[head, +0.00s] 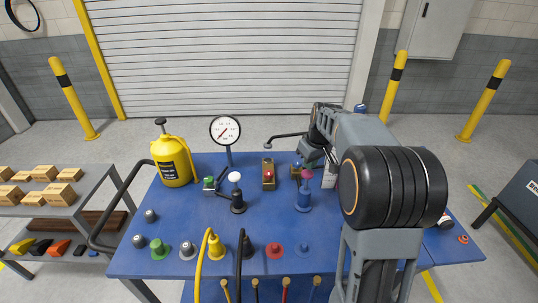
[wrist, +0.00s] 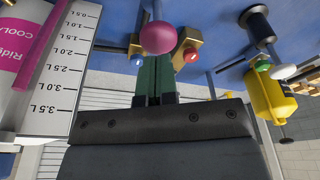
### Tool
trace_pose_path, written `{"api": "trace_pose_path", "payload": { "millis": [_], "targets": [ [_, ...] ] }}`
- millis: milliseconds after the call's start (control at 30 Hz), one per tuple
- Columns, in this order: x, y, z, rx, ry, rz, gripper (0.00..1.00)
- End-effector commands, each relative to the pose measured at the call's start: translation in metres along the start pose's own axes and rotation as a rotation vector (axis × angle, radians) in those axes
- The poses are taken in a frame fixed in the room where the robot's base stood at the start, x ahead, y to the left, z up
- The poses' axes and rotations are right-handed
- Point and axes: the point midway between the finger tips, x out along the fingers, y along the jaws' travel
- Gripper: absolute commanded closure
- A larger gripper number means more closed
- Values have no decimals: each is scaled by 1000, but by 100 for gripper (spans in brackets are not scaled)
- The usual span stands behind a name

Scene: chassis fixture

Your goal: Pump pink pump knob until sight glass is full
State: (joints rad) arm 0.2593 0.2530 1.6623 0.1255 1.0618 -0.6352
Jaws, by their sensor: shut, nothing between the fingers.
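The pink pump knob (head: 309,174) tops the blue pump (head: 304,197) right of the table's middle. In the wrist view the round knob (wrist: 158,38) is just beyond the fingertips. My gripper (head: 308,165) is shut and empty, its green fingers (wrist: 156,58) together and pointing at the knob. Whether they touch it I cannot tell. A white scale (wrist: 72,75), marked 0.5 L to 3.5 L, is at the left of the wrist view beside a pink coolant label (wrist: 28,30). A slanted pink strip (wrist: 45,45) runs along it; its exact level is unclear.
A brass block with a red button (head: 268,175) and a black pump with a white knob (head: 236,190) stand to the left. A yellow jug (head: 174,162) and a dial gauge (head: 226,131) are farther left. Several coloured knobs line the front. My arm covers the table's right side.

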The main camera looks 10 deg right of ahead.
Motion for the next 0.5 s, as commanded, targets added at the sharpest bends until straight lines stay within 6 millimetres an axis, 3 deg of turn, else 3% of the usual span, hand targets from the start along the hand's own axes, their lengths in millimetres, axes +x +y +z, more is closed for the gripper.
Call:
{"api": "trace_pose_path", "payload": {
  "millis": [500],
  "targets": [
    [27, 0, 6, 0, -1, -1, 100]
  ]
}}
